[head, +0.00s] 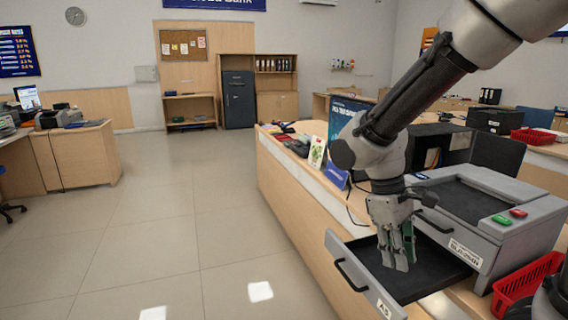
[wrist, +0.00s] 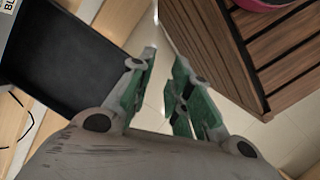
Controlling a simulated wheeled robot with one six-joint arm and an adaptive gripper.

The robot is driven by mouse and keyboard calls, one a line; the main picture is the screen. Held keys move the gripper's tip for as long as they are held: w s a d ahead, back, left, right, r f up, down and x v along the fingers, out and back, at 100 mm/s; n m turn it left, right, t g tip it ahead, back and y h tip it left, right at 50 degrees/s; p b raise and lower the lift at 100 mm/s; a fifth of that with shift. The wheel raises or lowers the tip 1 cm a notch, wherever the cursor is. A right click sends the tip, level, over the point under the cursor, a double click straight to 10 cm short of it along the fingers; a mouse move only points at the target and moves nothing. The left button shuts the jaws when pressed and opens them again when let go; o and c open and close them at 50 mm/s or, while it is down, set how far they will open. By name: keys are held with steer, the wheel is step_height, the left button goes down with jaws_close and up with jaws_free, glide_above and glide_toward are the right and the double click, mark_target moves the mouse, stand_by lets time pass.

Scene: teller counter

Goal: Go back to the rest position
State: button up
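My gripper (head: 397,250) points down over the open drawer (head: 361,268) of the grey unit on the counter in the head view. In the wrist view my gripper (wrist: 161,95) shows its two green-padded fingers apart, with floor visible between them and nothing held. The drawer's dark inside (wrist: 70,65) lies at the left of the wrist view. I see nothing in the visible part of the drawer. The gap between my fingertips and the drawer floor cannot be told.
The grey unit (head: 480,205) has a green and a red button on top. A red basket (head: 524,283) stands at its right. A blue sign (head: 343,135) and a leaflet stand (head: 317,152) are on the counter behind. Open tiled floor (head: 170,215) lies left. A slatted wooden thing (wrist: 240,50) is right in the wrist view.

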steer(key=s+d+r+m+t+y, duration=0.2)
steer(key=s+d+r+m+t, duration=0.4)
steer(key=d+r, duration=0.6)
steer(key=shift+s+d+m+y, duration=0.4)
steer(key=shift+s+d+m, duration=0.2)
steer(key=shift+m, duration=0.4)
